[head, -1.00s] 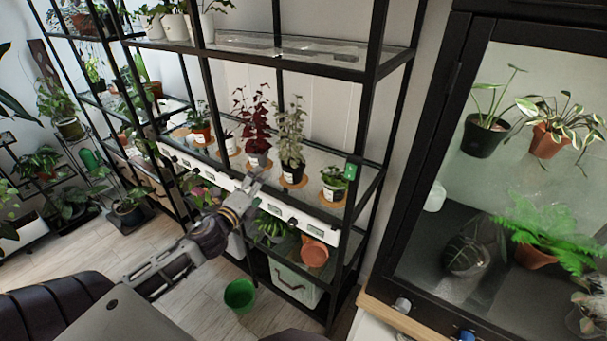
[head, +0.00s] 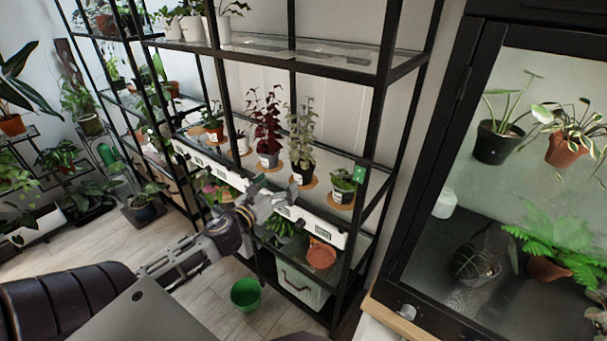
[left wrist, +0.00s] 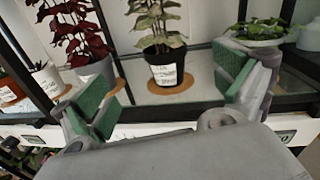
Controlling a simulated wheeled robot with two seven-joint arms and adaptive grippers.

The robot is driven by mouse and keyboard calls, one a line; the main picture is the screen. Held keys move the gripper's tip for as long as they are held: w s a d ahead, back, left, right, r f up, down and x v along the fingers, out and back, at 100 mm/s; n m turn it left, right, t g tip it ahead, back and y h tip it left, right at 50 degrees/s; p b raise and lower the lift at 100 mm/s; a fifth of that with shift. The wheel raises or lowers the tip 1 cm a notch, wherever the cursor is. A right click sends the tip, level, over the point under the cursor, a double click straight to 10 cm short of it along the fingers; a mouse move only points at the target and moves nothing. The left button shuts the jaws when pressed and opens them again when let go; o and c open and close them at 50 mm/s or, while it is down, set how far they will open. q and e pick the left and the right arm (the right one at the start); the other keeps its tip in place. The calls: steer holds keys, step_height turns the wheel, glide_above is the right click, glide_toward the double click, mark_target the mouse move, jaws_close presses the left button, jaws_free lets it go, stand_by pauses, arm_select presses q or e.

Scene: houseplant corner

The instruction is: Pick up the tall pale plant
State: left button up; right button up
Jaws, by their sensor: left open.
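The tall pale plant (head: 301,130) has pale, greyish-green leaves and stands upright in a black pot with a white label. Its pot (left wrist: 165,66) is on a round cork mat (head: 307,182) on the glass shelf. My left gripper (head: 277,191) is open and empty at the shelf's front edge, in front of the plant and a little to its left in the head view. In the left wrist view the green-padded fingers (left wrist: 165,88) are spread, with the pot beyond and between them, apart from both. My right gripper is not in view.
A dark red plant (head: 267,125) in a grey pot stands close left of the pale plant. A low green plant (head: 344,181) stands to the right, near a black shelf post. A white rail (head: 325,226) runs along the shelf front. A glass-fronted cabinet is at the right.

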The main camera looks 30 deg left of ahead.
mark_target(295, 170)
arm_select(q)
steer(key=shift+m, duration=0.6)
steer(key=shift+w+a, duration=0.1)
steer(key=shift+w, duration=4.2)
steer(key=shift+w, duration=0.2)
steer(key=shift+w+d+f, duration=0.1)
steer(key=shift+w+d, duration=0.1)
steer(key=shift+w, duration=0.5)
steer(key=shift+w+d+f, duration=0.1)
steer(key=shift+w+d, duration=0.05)
steer(key=shift+w, duration=0.55)
steer(key=shift+w+p, duration=0.3)
steer(key=shift+w, duration=0.7)
